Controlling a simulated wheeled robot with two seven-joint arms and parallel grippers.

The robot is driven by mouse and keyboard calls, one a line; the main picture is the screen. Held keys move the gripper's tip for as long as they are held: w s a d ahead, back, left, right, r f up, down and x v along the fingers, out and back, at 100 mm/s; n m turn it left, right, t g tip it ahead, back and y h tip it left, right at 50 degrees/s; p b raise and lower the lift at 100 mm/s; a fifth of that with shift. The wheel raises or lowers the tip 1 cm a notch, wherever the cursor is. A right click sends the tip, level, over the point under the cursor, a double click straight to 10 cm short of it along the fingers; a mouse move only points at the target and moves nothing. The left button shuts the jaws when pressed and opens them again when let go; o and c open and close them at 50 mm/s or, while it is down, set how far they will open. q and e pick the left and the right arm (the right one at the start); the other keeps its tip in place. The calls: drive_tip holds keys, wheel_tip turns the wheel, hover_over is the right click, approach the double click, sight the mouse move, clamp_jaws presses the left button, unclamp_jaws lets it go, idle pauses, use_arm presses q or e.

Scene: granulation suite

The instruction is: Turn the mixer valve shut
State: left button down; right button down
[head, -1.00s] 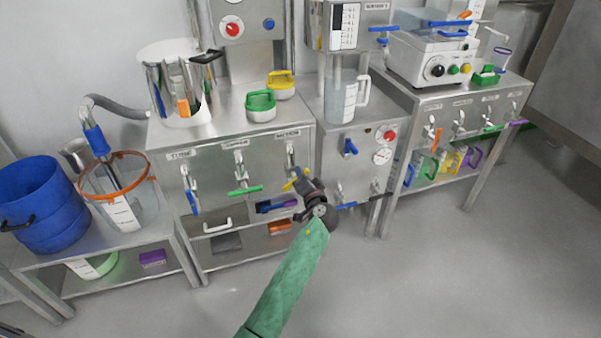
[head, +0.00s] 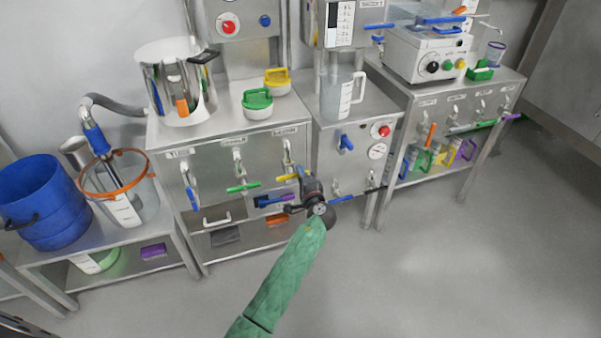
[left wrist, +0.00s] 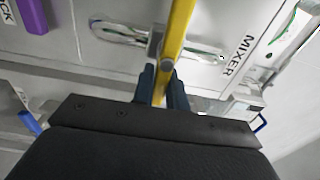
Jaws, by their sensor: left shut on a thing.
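The mixer valve has a yellow lever (head: 287,177) below its metal pipe (head: 287,152) at the right of the steel cabinet front. In the left wrist view the lever (left wrist: 180,28) runs down between my fingers, beside a label reading MIXER (left wrist: 237,56). My left gripper (head: 301,180) is shut on this lever; its dark fingers (left wrist: 162,88) lie on either side of it. The lever's lower end is hidden by my gripper. My right gripper is in neither view.
A green lever (head: 243,187) and a blue lever (head: 192,198) sit left of the mixer valve. Another blue lever (head: 343,198) is close on the right. A steel pot (head: 176,85) and green-lidded container (head: 257,103) stand on top. The floor (head: 430,260) at right is clear.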

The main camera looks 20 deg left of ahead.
use_arm(q)
drive_tip(key=shift+f, duration=0.1)
idle(0.3)
drive_tip(key=c, duration=1.5)
unclamp_jaws()
drive_tip(key=shift+o, duration=0.5)
drive_tip(key=shift+s, duration=0.1)
drive_tip(key=v, duration=0.7)
drive_tip(key=shift+s+d, duration=0.25)
